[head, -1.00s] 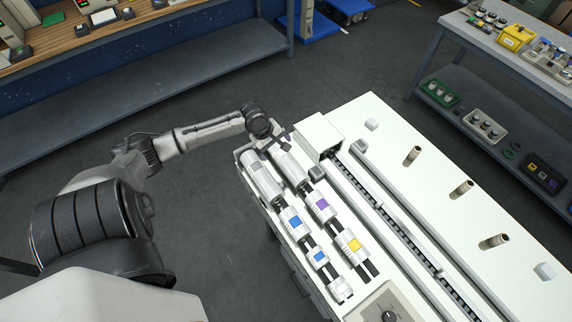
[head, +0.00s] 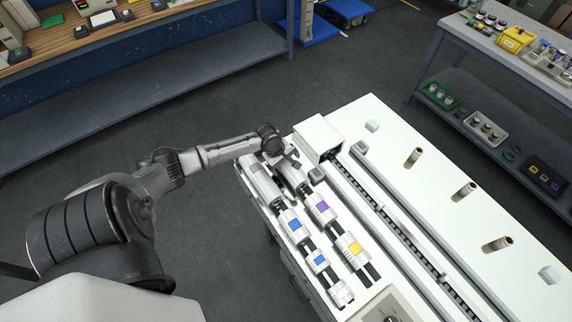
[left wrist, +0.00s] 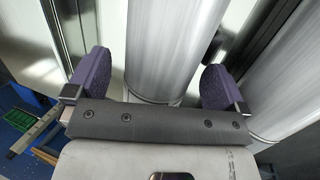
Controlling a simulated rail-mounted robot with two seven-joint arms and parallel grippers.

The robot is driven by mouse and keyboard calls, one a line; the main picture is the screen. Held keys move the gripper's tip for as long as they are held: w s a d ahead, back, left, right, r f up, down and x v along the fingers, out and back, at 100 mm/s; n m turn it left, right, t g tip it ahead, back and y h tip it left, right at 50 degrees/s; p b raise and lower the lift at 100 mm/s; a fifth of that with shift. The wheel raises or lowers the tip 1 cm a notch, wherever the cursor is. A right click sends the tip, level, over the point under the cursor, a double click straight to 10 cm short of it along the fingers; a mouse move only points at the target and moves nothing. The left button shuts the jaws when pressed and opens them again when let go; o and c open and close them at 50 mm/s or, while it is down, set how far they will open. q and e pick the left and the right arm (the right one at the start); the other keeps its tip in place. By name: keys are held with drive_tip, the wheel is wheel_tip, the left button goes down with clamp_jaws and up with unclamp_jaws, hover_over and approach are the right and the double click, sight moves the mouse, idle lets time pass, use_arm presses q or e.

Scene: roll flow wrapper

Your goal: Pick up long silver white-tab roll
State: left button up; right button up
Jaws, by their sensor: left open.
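Two long silver rolls lie side by side at the far end of the white machine's rack. In the head view, the left long roll (head: 260,182) is partly in sight, and the right long roll (head: 294,178) is partly covered by my left gripper (head: 286,166). In the left wrist view, my left gripper (left wrist: 160,85) is open, with one purple-padded finger on each side of a long silver roll (left wrist: 165,45). A second silver roll (left wrist: 275,90) lies to the right. No white tab can be clearly made out on the roll between the fingers. My right gripper is out of view.
Shorter rolls with blue (head: 295,224), purple (head: 321,206) and yellow (head: 352,246) tabs lie nearer along the rack. A white box (head: 318,137) stands close beside my gripper. Several upright posts (head: 413,157) stand on the machine's right side.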

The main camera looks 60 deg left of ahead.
use_arm(q)
drive_tip(key=shift+f, duration=0.1)
drive_tip(key=shift+c, duration=0.5)
drive_tip(key=c, duration=1.5)
drive_tip(key=shift+o, duration=0.2)
